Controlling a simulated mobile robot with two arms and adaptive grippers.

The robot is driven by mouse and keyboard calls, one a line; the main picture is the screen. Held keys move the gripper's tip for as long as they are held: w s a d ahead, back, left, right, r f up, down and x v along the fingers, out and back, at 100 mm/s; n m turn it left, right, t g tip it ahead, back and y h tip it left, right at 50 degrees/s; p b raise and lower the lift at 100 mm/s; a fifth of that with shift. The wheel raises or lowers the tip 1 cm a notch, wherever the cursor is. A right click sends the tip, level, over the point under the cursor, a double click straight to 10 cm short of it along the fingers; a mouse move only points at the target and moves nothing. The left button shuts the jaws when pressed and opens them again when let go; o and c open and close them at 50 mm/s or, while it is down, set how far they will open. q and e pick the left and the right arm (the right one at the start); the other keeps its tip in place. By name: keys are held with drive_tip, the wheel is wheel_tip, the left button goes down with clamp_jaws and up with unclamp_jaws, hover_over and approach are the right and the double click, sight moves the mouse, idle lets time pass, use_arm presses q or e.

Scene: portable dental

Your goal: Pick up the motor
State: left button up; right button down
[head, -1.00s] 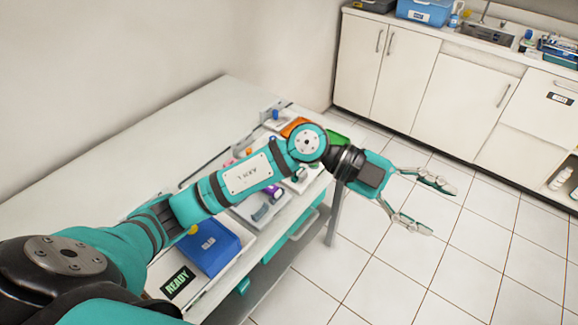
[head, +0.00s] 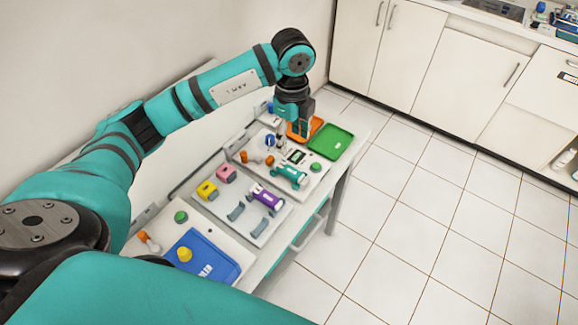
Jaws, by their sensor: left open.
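My left gripper (head: 301,130) points down above the orange tray (head: 316,124) and the back of the white unit with a small dark screen. It is open, and I see nothing between its fingers. I cannot tell for sure which piece is the motor. A purple and white cylindrical piece (head: 266,198) lies on a grey-white plate in the middle of the table. Small parts behind the fingers are partly hidden. My right gripper is not in view.
A green tray (head: 331,142) lies right of the orange one. Pink (head: 226,173) and yellow (head: 207,190) blocks stand left of the purple piece. A blue pad (head: 205,258) with a yellow knob (head: 184,254) is nearest. White cabinets (head: 430,75) stand behind; tiled floor is clear on the right.

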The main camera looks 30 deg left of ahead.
use_arm(q)
hover_over(289, 169)
drive_tip(key=f, duration=0.4)
drive_tip(key=shift+s+d+f+p, duration=0.1)
drive_tip(key=shift+d+p, duration=0.1)
drive_tip(key=shift+p, duration=0.2)
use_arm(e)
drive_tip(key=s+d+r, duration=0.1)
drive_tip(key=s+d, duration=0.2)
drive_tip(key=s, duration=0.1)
use_arm(q)
drive_tip(key=shift+w+a+f, duration=0.15)
drive_tip(key=shift+w+f, duration=0.05)
drive_tip(key=shift+f, duration=0.65)
drive_tip(key=shift+s+f+p, duration=0.1)
drive_tip(key=shift+f+p, duration=0.25)
drive_tip(key=shift+f, duration=0.5)
wheel_tip(289, 169, down, 2)
drive_tip(key=shift+f+p, duration=0.1)
drive_tip(key=shift+p, duration=0.55)
wheel_tip(289, 169, down, 3)
drive_tip(key=shift+a+r, duration=0.1)
drive_tip(key=shift+r, duration=0.05)
drive_tip(key=shift+c, duration=0.4)
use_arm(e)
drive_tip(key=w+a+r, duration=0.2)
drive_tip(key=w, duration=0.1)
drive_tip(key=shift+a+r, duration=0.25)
